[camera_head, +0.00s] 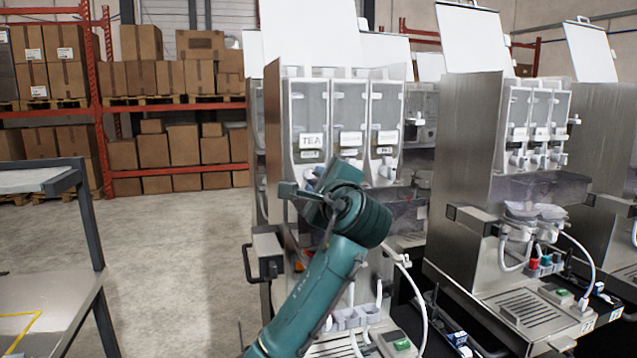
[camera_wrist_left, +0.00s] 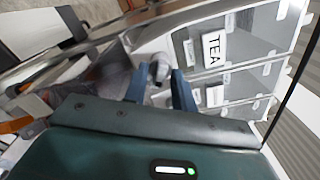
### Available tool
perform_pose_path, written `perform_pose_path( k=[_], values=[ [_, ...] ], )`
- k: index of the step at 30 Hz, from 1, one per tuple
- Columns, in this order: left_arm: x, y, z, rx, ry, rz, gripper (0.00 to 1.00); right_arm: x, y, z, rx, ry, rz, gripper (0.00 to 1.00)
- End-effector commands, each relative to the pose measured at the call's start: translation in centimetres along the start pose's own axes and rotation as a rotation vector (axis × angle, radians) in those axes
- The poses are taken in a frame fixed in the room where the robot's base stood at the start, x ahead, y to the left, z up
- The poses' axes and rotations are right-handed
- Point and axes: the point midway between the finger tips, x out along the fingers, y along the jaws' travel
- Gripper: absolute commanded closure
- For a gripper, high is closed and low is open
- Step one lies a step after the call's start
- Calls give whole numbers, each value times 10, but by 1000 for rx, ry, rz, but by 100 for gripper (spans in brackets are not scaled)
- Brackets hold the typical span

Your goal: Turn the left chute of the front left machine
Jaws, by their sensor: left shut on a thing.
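The front left machine (camera_head: 274,140) is a steel dispenser with three clear canisters. The left canister (camera_head: 309,112) carries a TEA label, which also shows in the left wrist view (camera_wrist_left: 213,48). My left gripper (camera_head: 318,180) is at the machine's front, just below the TEA canister. In the left wrist view its two blue fingers (camera_wrist_left: 159,82) stand on either side of the white left chute (camera_wrist_left: 160,66) and are shut on it. In the head view my wrist and gripper hide this chute. The chute's exact turn angle is hard to tell. My right gripper is not in view.
A second dispenser (camera_head: 463,150) stands to the right, with hoses and a drip tray (camera_head: 540,305). A grey table (camera_head: 45,270) is at the left. Boxes on red racks (camera_head: 175,170) stand behind. The floor (camera_head: 170,260) between table and machine is clear.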

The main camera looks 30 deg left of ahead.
Motion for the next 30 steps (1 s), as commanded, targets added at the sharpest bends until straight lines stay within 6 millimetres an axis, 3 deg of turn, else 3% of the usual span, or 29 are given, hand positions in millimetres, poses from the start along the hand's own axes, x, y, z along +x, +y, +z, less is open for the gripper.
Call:
perform_pose_path(
  k=[1,2,3,14,30],
  values=[
    [0,0,0,0,1,1,96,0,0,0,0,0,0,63],
    [0,0,0,0,1,1,71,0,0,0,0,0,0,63],
    [0,0,0,0,1,1,68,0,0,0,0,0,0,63],
    [-8,1,-1,-1,0,0,67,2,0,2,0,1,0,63],
    [-114,1,-2,-2,4,-2,67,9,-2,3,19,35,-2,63]
  ],
)
